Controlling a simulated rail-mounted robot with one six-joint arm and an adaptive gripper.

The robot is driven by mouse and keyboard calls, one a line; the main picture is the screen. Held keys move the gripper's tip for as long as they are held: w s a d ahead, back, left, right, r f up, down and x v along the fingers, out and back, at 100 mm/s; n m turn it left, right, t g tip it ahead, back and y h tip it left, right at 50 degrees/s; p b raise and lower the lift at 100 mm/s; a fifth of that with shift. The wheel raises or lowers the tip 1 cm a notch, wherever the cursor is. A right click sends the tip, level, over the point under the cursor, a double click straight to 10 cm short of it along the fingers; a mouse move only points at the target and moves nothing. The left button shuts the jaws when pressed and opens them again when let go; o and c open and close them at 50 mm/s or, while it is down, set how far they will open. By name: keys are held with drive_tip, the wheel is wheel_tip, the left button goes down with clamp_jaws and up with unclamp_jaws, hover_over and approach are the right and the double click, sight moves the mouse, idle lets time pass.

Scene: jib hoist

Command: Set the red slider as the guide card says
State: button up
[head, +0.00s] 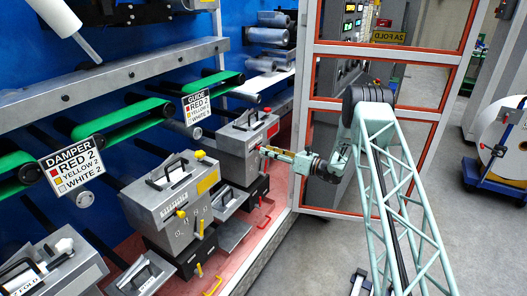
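The guide card (196,106) hangs in front of the green belts, and its red line reads 2. The smaller lines below are hard to read. The grey unit with a red label (273,130) stands at the back right, with a red knob (267,111) on top. My gripper (264,150) reaches in from the right, its tips at this unit's front face. The red slider is not clearly visible there; my gripper covers that spot. Whether the fingers touch or hold anything is too small to tell.
A damper card (70,165) hangs further left and reads red 2, yellow 2, white 2. A similar grey unit with a yellow slider knob (181,213) stands nearer. A red-framed glass guard (375,115) stands right of the red unit. Grey floor lies open at right.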

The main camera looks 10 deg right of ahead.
sight(259, 148)
drive_tip(key=shift+x, duration=1.45)
drive_tip(key=shift+c, duration=0.5)
clamp_jaws()
